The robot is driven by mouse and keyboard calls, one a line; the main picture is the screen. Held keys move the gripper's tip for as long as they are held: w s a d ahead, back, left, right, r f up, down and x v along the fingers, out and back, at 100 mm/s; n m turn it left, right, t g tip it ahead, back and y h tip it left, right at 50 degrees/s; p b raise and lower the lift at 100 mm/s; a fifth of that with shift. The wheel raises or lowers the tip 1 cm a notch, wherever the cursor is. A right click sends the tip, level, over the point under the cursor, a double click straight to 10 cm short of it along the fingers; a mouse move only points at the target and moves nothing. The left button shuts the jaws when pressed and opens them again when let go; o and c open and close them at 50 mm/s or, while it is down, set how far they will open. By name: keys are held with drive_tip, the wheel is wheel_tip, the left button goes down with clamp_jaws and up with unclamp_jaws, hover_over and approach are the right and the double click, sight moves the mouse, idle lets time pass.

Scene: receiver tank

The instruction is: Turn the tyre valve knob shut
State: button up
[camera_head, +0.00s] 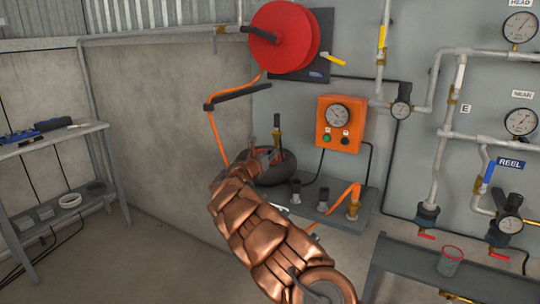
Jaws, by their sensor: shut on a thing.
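A dark tyre (287,168) lies on the grey shelf against the back wall, partly hidden by my copper-coloured arm. My gripper (269,155) is at the tyre's upper left side, small in view. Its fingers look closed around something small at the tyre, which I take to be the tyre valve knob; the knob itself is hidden. An upright brass fitting with a dark top (277,135) stands just beyond the gripper.
An orange gauge box (341,123) hangs right of the tyre. A red hose reel (285,36) is above, its orange hose running down. Pipes with gauges fill the right wall. A red-rimmed can (450,261) stands on a bench at lower right. A shelf stands left.

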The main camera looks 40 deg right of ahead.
clamp_jaws()
